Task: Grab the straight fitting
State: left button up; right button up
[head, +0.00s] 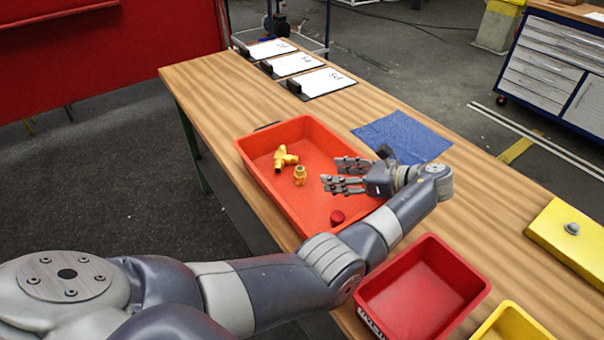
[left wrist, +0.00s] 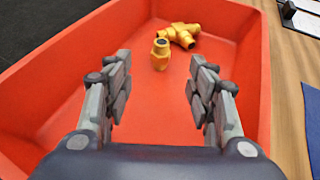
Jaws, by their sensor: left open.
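The straight fitting (head: 300,175) is a small brass-yellow piece standing on the floor of the orange-red tray (head: 262,184). In the left wrist view the straight fitting (left wrist: 160,54) shows ahead, between the lines of the two fingers. A yellow tee-shaped fitting (head: 285,158) lies close behind it in the tray, and it also shows in the left wrist view (left wrist: 182,34). My left gripper (head: 336,175) is open and empty over the tray, to the right of the straight fitting and apart from it. My right gripper is not in view.
A small red round part (head: 337,217) lies in the tray near my left forearm. A blue cloth (head: 402,136) lies beside the tray. A red bin (head: 420,290), a yellow bin (head: 512,324) and a yellow box (head: 570,236) stand nearby. Clipboards (head: 318,82) lie at the far end.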

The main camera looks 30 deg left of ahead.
aim_at(304, 172)
pick_arm(q)
jog(key=x, duration=0.3)
jog(key=shift+a+p, duration=0.2)
jog(key=shift+p, duration=0.2)
jog(key=p+x, duration=0.1)
jog(key=x, duration=0.5)
jog(key=shift+a+f, duration=0.1)
jog(key=shift+a, duration=0.05)
jog(key=shift+a+f, duration=0.2)
jog(key=shift+a, duration=0.05)
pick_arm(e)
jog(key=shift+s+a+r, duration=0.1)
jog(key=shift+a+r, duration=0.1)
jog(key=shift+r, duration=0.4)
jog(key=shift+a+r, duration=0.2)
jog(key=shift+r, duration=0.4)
pick_arm(q)
jog(key=shift+c, duration=0.2)
jog(key=c, duration=1.1)
